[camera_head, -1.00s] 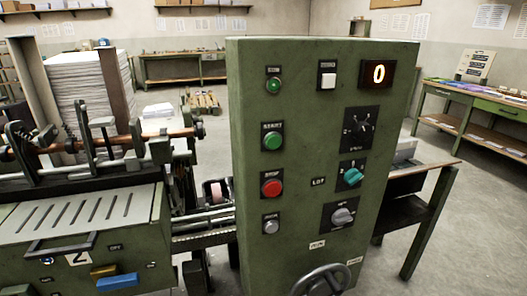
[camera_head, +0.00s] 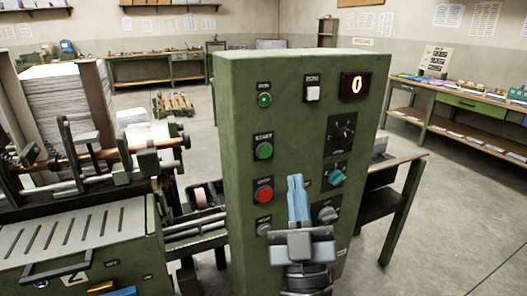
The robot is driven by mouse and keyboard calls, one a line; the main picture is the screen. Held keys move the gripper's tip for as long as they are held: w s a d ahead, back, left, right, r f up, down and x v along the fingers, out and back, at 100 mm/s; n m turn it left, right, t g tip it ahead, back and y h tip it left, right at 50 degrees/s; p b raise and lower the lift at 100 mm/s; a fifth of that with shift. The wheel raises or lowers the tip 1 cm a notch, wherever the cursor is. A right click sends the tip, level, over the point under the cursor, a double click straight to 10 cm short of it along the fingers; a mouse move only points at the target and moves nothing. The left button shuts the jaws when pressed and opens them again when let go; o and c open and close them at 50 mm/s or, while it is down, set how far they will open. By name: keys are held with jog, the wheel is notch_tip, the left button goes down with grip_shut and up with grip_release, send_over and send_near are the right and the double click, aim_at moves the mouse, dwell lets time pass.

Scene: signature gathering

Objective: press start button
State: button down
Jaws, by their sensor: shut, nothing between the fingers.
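The green start button (camera_head: 264,151) sits on the left column of the green control panel (camera_head: 240,90), under a START label. The red button (camera_head: 264,194) is below it, and a small green RUN light (camera_head: 264,100) is above it. My gripper (camera_head: 296,182) is in front of the lower panel, its blue fingers pointing up and closed together, empty. The fingertips appear to the right of and below the start button, apart from it in the picture. The gripper hides part of the panel's lower middle. The distance from fingertips to panel cannot be told.
Machinery (camera_head: 80,235) stands left. Open floor (camera_head: 440,220) lies right.

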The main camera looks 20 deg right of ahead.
jog(key=shift+w, duration=4.35)
jog(key=shift+w+p, duration=0.1)
jog(key=shift+p, duration=0.2)
jog(key=shift+w, duration=0.35)
jog(key=shift+w, duration=0.4)
jog(key=shift+s, duration=0.15)
jog(key=shift+s+p, duration=0.45)
jog(key=shift+s, duration=0.25)
jog(key=shift+s+p, duration=0.4)
jog(key=shift+s, duration=2.1)
